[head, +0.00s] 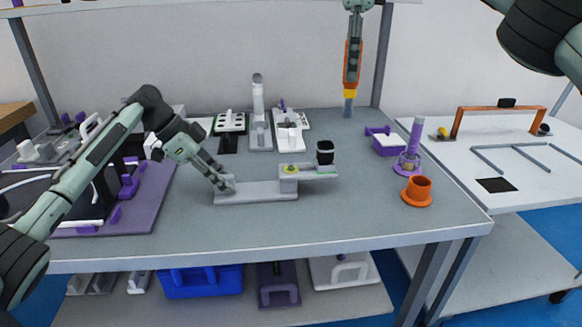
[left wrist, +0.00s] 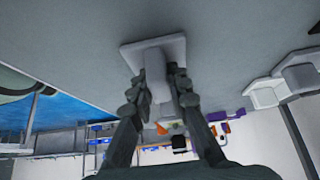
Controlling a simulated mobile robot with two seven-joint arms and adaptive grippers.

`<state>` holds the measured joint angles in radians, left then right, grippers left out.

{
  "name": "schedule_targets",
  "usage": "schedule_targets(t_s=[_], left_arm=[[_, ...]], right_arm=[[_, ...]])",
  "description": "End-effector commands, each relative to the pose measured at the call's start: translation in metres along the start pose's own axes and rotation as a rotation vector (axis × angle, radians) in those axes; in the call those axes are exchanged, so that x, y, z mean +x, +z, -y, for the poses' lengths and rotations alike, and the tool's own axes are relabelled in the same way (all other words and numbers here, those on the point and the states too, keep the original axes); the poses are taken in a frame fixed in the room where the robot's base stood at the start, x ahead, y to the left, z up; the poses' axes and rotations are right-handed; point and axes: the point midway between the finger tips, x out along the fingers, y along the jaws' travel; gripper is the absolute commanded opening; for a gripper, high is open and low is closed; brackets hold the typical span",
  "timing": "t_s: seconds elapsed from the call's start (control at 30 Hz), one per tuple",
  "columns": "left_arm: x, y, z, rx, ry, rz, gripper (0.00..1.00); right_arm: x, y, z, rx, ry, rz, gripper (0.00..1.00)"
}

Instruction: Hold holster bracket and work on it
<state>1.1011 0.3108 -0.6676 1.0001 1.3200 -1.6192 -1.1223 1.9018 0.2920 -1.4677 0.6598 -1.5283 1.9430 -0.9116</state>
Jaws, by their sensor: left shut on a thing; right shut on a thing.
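The grey holster bracket (head: 262,191) lies on the workbench, with a flat base and a raised block that carries a yellow-green spot. My left gripper (head: 226,186) is shut on its left end. In the left wrist view, my left gripper's fingers (left wrist: 162,92) close on either side of a pale upright part of the bracket (left wrist: 153,62), which rises from a flat plate. My right gripper (head: 353,42) is shut on an orange tool (head: 349,83) with a yellow collar and blue-grey tip. The tool hangs upright, behind and right of the bracket, apart from it.
A black-topped cylinder (head: 325,153) stands at the bracket's right arm. White fixtures (head: 290,131) stand behind. A purple post (head: 413,140) and orange cup (head: 418,190) are at the right. A purple board (head: 140,210) with parts lies left. The bench front is clear.

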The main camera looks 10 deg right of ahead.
Motion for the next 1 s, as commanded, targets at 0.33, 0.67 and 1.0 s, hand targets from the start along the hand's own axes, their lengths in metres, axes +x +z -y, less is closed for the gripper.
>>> schedule_targets(t_s=[0.33,0.67,1.0], left_arm=[[0.001,0.001,0.0,-0.002,0.001,0.002,0.0],[0.001,0.001,0.0,-0.002,0.002,0.002,0.0],[0.001,0.001,0.0,-0.002,0.001,0.002,0.0]], right_arm=[[0.0,0.033,-0.009,-0.002,0.0,0.001,0.0],[0.0,0.065,-0.018,-0.001,0.0,0.001,0.0],[0.0,0.098,-0.027,-0.002,0.0,0.0,0.0]])
